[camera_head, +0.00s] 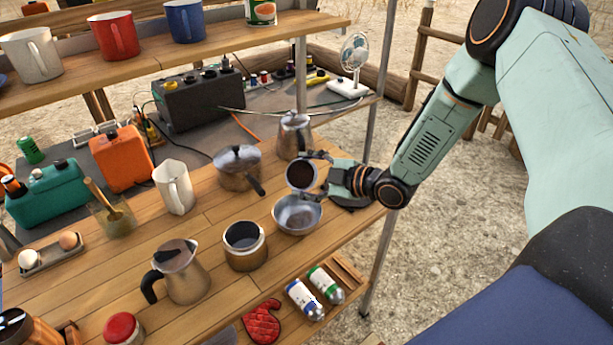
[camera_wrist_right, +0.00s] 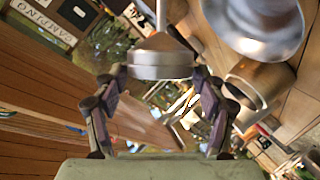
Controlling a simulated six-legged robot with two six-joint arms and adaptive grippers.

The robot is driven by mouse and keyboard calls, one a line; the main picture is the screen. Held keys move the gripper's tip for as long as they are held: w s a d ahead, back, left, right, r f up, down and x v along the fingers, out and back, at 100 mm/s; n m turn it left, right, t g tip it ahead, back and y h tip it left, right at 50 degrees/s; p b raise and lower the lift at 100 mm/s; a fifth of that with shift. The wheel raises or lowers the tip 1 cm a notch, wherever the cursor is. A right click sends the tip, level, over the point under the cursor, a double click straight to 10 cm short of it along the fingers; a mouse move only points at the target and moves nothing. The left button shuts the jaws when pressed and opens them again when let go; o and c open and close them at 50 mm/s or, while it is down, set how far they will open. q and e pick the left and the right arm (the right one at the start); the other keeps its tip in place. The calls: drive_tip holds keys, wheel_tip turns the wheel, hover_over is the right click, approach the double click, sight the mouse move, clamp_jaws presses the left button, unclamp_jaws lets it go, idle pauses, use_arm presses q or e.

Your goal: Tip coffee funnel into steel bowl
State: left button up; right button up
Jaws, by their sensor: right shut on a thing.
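The coffee funnel (camera_head: 300,175) is held in my right gripper (camera_head: 310,175), above the far side of the steel bowl (camera_head: 297,214). Its dark round mouth faces the head camera, so the funnel is tipped well over. In the right wrist view the fingers (camera_wrist_right: 160,95) are on both sides of the metal funnel (camera_wrist_right: 160,60), its spout pointing up in the picture. The bowl stands upright on the wooden table and also shows at the upper right of the wrist view (camera_wrist_right: 255,30). I cannot make out loose grounds in the bowl. My left gripper is out of view.
An open moka pot base (camera_head: 245,246) stands left of the bowl. A lidded pot (camera_head: 238,167) and a metal jug (camera_head: 294,137) stand behind. A moka pot top (camera_head: 182,272), two small canisters (camera_head: 326,284) and a red mitt (camera_head: 262,322) are nearer the front.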

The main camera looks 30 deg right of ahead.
drive_tip(key=shift+s+a+f+n+t+b, duration=0.1)
drive_tip(key=shift+a+f+n+t+b, duration=0.3)
drive_tip(key=shift+n+b, duration=0.3)
drive_tip(key=shift+s+f+n+t+h+b, duration=0.25)
drive_tip(key=shift+f+n+t+h+b, duration=0.15)
drive_tip(key=shift+n+b, duration=0.55)
drive_tip(key=shift+s+a+f+n+t+b, duration=0.1)
drive_tip(key=shift+a+f+n+t+b, duration=0.15)
drive_tip(key=shift+n+b, duration=0.4)
drive_tip(key=shift+s+a+f+n+t+y+b, duration=0.3)
drive_tip(key=shift+n+t+b, duration=0.55)
drive_tip(key=shift+n, duration=0.95)
drive_tip(key=shift+s+a+f+n+t+y+b, duration=0.15)
drive_tip(key=shift+s+a+f+n+t+b, duration=0.3)
drive_tip(key=shift+n+b, duration=1)
drive_tip(key=shift+s+a+f+n+t+y+b, duration=0.2)
drive_tip(key=shift+n+t+b, duration=0.5)
drive_tip(key=shift+n, duration=1.45)
